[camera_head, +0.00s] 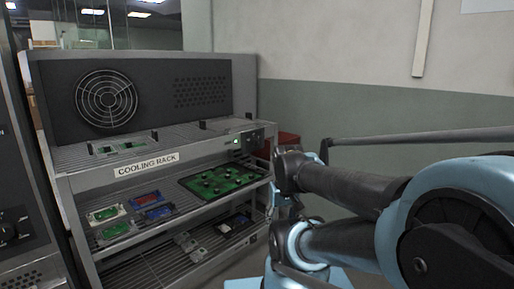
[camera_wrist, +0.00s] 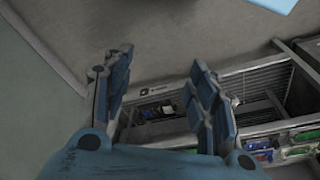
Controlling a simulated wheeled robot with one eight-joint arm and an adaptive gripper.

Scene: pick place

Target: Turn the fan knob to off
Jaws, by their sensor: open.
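The cooling rack (camera_head: 147,165) stands at the left in the head view, with a round fan grille (camera_head: 106,98) in its dark back panel. A small control box (camera_head: 247,139) with a green light sits at the right end of its top shelf. A small dark knob shape shows on it, but its setting is too small to read. My gripper (camera_wrist: 162,78) is open and empty in the wrist view, its two blue fingers apart. The rack (camera_wrist: 260,78) shows beyond and right of the fingers. The knob cannot be made out in the wrist view.
Shelves hold a large green circuit board (camera_head: 222,181) and several small boards. A dark machine (camera_head: 12,228) with a knob stands at the left edge. A red object (camera_head: 288,142) is behind the rack's right end. The wall (camera_head: 340,100) is behind my arm.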

